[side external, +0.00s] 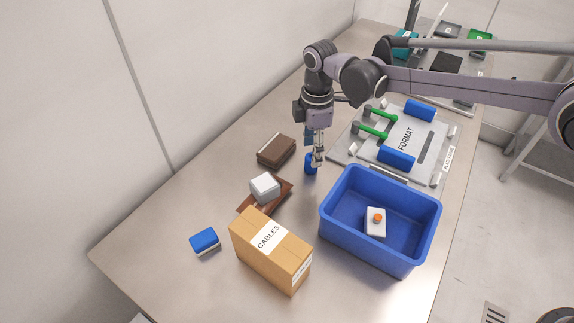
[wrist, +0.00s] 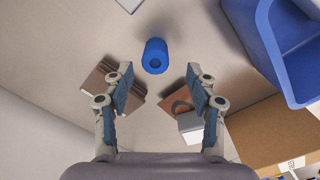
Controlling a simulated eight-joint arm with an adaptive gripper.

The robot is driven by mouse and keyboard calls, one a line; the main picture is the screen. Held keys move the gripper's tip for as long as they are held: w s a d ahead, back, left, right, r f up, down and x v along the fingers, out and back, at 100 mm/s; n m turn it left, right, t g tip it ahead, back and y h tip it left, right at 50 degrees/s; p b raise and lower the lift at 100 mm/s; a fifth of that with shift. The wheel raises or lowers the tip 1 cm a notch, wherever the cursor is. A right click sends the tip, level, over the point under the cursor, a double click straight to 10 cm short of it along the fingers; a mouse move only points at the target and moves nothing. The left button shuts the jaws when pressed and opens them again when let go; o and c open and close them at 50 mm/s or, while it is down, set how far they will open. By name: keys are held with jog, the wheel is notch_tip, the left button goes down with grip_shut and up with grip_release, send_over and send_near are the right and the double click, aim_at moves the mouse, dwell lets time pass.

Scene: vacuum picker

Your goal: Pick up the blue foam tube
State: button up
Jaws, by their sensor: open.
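The blue foam tube (side external: 310,168) stands on the table between the brown stack and the blue bin, partly hidden by my gripper in the side view. In the wrist view the tube (wrist: 154,50) is upright, with its round hole showing in the end facing the camera. My gripper (side external: 318,156) points down at the tube in the side view. In the wrist view my gripper (wrist: 160,84) is open and empty, and the tube appears beyond the fingertips, near the middle of the gap and toward the top of the picture. I see no contact.
A blue bin (side external: 331,209) holding a white item with an orange top stands close at the right. A brown stack (side external: 275,151), a grey-white block (side external: 265,186), a CABLES box (side external: 271,250) and a blue-white block (side external: 205,241) lie around. A fixture plate (side external: 350,151) is behind.

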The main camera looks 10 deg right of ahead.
jog(key=shift+w+d+f, duration=0.1)
jog(key=shift+w+f, duration=0.05)
jog(key=shift+f, duration=0.95)
jog(key=shift+w+f, duration=0.15)
jog(key=shift+f, duration=0.95)
jog(key=c, duration=1)
jog(key=shift+c, duration=0.2)
